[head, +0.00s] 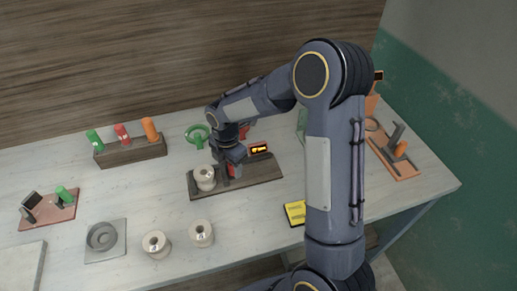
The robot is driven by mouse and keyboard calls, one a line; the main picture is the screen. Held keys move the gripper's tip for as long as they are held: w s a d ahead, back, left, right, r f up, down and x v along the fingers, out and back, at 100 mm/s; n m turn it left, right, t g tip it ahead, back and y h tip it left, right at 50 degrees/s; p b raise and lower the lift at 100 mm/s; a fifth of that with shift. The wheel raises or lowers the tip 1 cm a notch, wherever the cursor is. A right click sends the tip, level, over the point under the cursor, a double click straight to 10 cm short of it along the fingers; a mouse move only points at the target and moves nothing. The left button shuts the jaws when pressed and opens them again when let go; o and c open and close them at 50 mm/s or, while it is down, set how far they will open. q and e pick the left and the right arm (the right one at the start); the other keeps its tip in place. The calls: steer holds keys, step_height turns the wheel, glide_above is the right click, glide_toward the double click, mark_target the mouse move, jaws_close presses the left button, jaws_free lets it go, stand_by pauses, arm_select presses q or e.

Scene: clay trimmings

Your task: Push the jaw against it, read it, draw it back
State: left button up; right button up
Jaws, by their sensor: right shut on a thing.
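A dark gauge board (263,169) lies on the middle of the table. A pale spool-shaped piece (204,178) stands upright at its left end. My right gripper (234,166) is over the board just right of the piece, pointing down, and is shut on the jaw, a red and dark part (237,171). Whether the jaw touches the piece cannot be told. A small display with a lit yellow readout (259,149) stands at the board's back; its figures are too small to read. My left gripper is out of view.
Two more spool-shaped pieces (201,233) (157,244) stand in front, beside a grey plate with a round ring (103,237). A rack with green, red and orange cylinders (131,152) stands behind left. A yellow-faced card (296,212) lies right, partly behind my arm. An orange stand (396,154) is far right.

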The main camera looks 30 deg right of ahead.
steer(key=shift+o, duration=0.3)
steer(key=shift+s+d+f, duration=0.25)
steer(key=shift+s+d, duration=0.3)
steer(key=shift+s, duration=0.2)
steer(key=o, duration=1.2)
steer(key=shift+s+d+r, duration=0.1)
steer(key=shift+s+r, duration=0.05)
steer(key=shift+s, duration=0.05)
steer(key=shift+w, duration=0.1)
steer(key=shift+r, duration=0.1)
steer(key=shift+r, duration=0.2)
step_height(320, 180, up, 7)
steer(key=p, duration=0.5)
steer(key=shift+f+p, duration=0.2)
steer(key=shift+p, duration=0.1)
steer(key=shift+w, duration=0.15)
